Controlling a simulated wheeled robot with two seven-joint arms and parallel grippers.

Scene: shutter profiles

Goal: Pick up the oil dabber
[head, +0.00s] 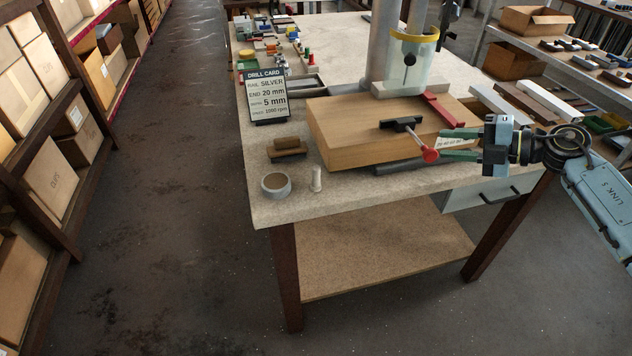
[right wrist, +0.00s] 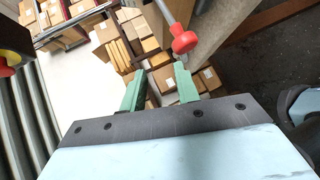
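No thing is labelled as the oil dabber. At the workbench's (head: 350,197) near left corner stand a small pale upright cylinder (head: 316,179) and a round grey tin with a dark inside (head: 276,186); I cannot tell whether either is the dabber. A brown block-like brush (head: 287,147) lies behind them. My right gripper (head: 442,145) is open, with green fingers apart, at the right end of the wooden block, near a red ball knob (head: 430,155). In the right wrist view the open fingers (right wrist: 160,78) have nothing between them; the red knob (right wrist: 184,40) is just beyond. My left gripper is not in view.
The wooden block (head: 345,148) fills the bench middle, under the drill column and guard (head: 412,62). A drill card (head: 264,98) stands at the left. A dark bar (head: 405,166) lies before the block. Profiles (head: 500,105) lie at right. Bare bench surrounds the tin.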

